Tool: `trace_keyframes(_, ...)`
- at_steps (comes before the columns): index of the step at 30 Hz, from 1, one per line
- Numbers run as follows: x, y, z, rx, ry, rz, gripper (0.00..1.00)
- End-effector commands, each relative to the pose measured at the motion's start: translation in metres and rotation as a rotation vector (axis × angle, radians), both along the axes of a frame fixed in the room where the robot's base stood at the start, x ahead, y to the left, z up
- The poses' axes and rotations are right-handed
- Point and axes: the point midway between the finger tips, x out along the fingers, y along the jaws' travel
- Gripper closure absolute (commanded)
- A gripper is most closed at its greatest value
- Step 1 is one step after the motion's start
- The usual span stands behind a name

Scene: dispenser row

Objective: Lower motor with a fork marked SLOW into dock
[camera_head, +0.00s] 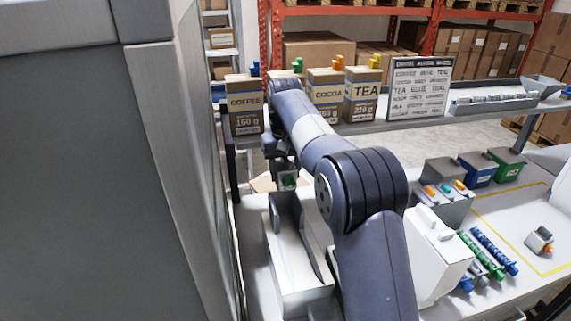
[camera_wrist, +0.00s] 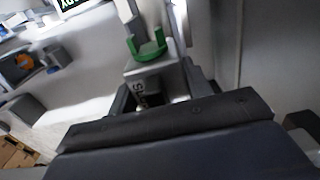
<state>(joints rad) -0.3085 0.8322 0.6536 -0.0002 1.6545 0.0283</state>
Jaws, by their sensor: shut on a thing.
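A grey motor (camera_wrist: 150,85) with a green fork (camera_wrist: 147,50) shows in the wrist view. Dark letters beginning "SL" are on its face, and the rest of the marking is hidden. In the head view the green fork (camera_head: 289,182) shows below the arm's end. My gripper (camera_head: 284,163) is shut on this motor, its fingers mostly hidden by the arm. A pale housing (camera_head: 290,262) with dark upright side plates stands just below and in front, and it may hold the dock. I cannot tell whether the motor touches it.
A tall grey panel (camera_head: 95,150) stands close on the left. Coffee (camera_head: 244,105), cocoa (camera_head: 325,95) and tea (camera_head: 362,95) boxes stand on the shelf behind. A white housing (camera_head: 438,260), augers (camera_head: 482,255) and a motor with an orange fork (camera_head: 540,240) are on the right.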

Motion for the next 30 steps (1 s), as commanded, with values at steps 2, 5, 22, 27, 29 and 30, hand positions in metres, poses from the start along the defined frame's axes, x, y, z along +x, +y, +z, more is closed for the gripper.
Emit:
trace_keyframes(2, 0.0, 0.0, -0.005, 0.0, 0.001, 0.0, 0.87)
trace_keyframes(5, 0.0, 0.0, -0.013, 0.0, 0.001, 0.0, 0.87)
trace_keyframes(22, 0.0, 0.0, -0.039, 0.0, 0.0, 0.0, 0.87)
trace_keyframes(27, 0.0, 0.0, -0.039, 0.0, -0.001, 0.0, 0.87)
trace_keyframes(29, 0.0, 0.0, -0.039, 0.0, -0.001, 0.0, 0.87)
trace_keyframes(30, 0.0, 0.0, -0.039, 0.0, -0.001, 0.0, 0.87)
